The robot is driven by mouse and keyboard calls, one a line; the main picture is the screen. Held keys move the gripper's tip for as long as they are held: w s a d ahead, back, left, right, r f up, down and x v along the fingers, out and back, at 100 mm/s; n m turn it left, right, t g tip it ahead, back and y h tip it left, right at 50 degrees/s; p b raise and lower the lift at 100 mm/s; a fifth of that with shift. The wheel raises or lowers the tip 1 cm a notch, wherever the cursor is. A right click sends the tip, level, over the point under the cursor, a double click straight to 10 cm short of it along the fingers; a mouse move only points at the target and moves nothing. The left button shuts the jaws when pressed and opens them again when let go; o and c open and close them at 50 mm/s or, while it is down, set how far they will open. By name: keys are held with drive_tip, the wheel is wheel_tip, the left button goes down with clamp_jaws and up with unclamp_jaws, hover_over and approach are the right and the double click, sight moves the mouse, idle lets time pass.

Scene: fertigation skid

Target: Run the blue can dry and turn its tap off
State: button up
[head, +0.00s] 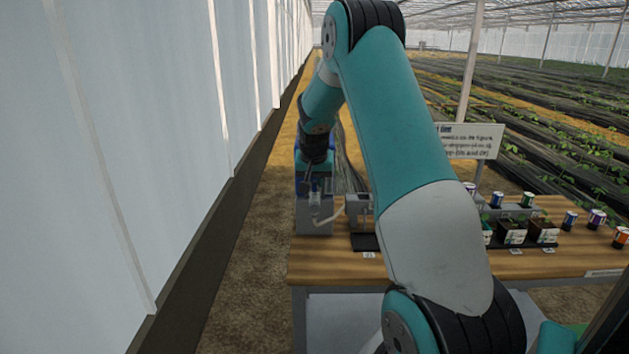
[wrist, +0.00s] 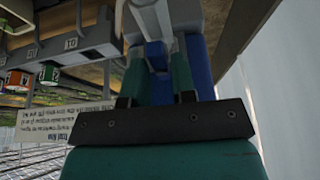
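The blue can (wrist: 199,68) stands close in front of my gripper in the wrist view, where only parts of its blue body show. In the head view a bit of blue (head: 327,186) shows below my wrist, above a grey stand at the table's left end. A small blue tap handle (wrist: 156,55) shows below a pale grey fitting (wrist: 155,18). My gripper (wrist: 157,82) has its two green fingers apart, one either side of the blue handle, with a gap visible between them. Whether the fingers touch the handle is unclear. Any liquid level is hidden.
A wooden table (head: 330,265) holds a grey stand (head: 313,218) with a pale hose, potted seedlings (head: 512,232) and several small cans (head: 570,220). A sign (head: 470,140) stands behind. A translucent wall (head: 130,150) runs close along the left.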

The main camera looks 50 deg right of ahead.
clamp_jaws()
drive_tip(key=shift+m, duration=0.3)
drive_tip(key=m, duration=0.1)
drive_tip(key=m+g, duration=0.1)
drive_tip(key=m, duration=0.2)
drive_tip(key=shift+w+a+m+g+h, duration=0.15)
drive_tip(key=shift+w+m+g+h, duration=0.15)
drive_tip(key=shift+g+h, duration=0.1)
drive_tip(key=m+g, duration=0.1)
drive_tip(key=m, duration=0.1)
drive_tip(key=m+g, duration=0.1)
drive_tip(key=m, duration=0.2)
drive_tip(key=shift+w+m+p, duration=0.2)
drive_tip(key=shift+m+p, duration=0.1)
drive_tip(key=shift+o, duration=1.9)
unclamp_jaws()
drive_tip(key=shift+r, duration=0.1)
